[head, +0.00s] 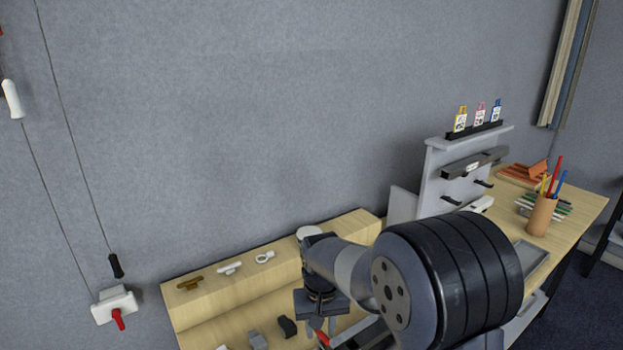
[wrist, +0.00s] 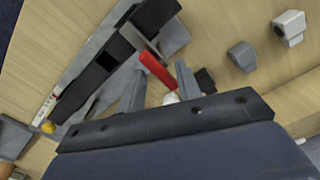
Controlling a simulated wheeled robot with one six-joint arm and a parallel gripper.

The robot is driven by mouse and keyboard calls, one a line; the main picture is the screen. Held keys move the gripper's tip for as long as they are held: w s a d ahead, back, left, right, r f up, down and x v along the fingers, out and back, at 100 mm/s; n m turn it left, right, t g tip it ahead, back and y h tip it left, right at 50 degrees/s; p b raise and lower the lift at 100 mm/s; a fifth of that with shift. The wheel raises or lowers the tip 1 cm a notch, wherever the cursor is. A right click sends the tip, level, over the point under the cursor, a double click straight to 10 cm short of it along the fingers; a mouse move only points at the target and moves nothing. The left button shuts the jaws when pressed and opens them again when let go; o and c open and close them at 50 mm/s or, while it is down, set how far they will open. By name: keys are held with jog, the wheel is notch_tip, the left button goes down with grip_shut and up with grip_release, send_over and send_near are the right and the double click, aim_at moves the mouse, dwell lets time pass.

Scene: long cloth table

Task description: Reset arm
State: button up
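My arm (head: 350,268) reaches over the wooden table from the lower right in the head view. My gripper (head: 320,322) points down above the table and is partly cut off by the lower edge. In the wrist view, its two grey fingers stand apart (wrist: 160,85), and the gripper looks open. A red lever (wrist: 157,70) on a dark grey device (wrist: 85,90) shows beyond the gap between the fingers. I see nothing clearly held. The lever's red tip also shows near the gripper in the head view (head: 322,338).
A wooden step (head: 235,283) with small fittings runs along the wall. A corded box with a red switch (head: 115,306) hangs at left.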

jog(key=m, duration=0.5)
dwell(0.4)
jog(key=shift+p, duration=0.3)
